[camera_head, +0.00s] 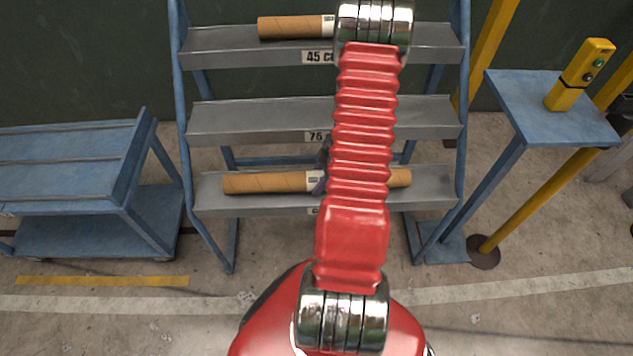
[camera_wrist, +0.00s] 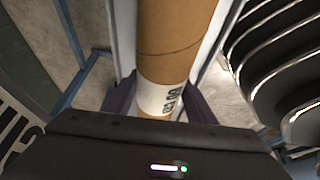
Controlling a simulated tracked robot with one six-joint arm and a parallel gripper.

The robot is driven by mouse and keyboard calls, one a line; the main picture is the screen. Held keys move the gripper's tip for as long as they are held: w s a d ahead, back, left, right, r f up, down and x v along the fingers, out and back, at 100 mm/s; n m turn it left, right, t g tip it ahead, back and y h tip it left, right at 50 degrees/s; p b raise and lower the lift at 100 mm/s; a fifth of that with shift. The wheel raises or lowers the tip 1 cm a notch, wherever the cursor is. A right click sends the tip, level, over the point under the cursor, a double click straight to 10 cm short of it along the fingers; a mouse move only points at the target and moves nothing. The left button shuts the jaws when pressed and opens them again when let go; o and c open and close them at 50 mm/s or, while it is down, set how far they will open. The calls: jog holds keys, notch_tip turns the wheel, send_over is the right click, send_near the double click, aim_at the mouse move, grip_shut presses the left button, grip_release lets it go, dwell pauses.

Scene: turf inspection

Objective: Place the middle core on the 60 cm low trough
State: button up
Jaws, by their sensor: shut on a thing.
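A long brown cardboard core (camera_head: 265,182) with a white label lies level along the lowest trough (camera_head: 425,201) of the blue rack. It appears to be in that trough; I cannot tell whether it bears fully on it. My gripper (camera_head: 320,178) is at the core's middle, mostly hidden behind my red arm. In the wrist view my gripper (camera_wrist: 160,103) is shut on the core (camera_wrist: 178,35) around its white label, one dark finger on each side. The lowest trough's own label is mostly hidden by my arm.
The middle trough (camera_head: 250,118), marked 75, looks empty where visible. The top trough (camera_head: 215,48), marked 45, holds another brown core (camera_head: 290,27). A blue cart (camera_head: 75,150) stands left. A blue stand (camera_head: 530,110) with a yellow handset (camera_head: 580,75) and yellow posts are right.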

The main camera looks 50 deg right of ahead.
jog(key=shift+f, duration=0.35)
jog(key=o, duration=1.6)
jog(key=shift+c, duration=0.2)
jog(key=v, duration=1.2)
jog(key=shift+s, duration=0.1)
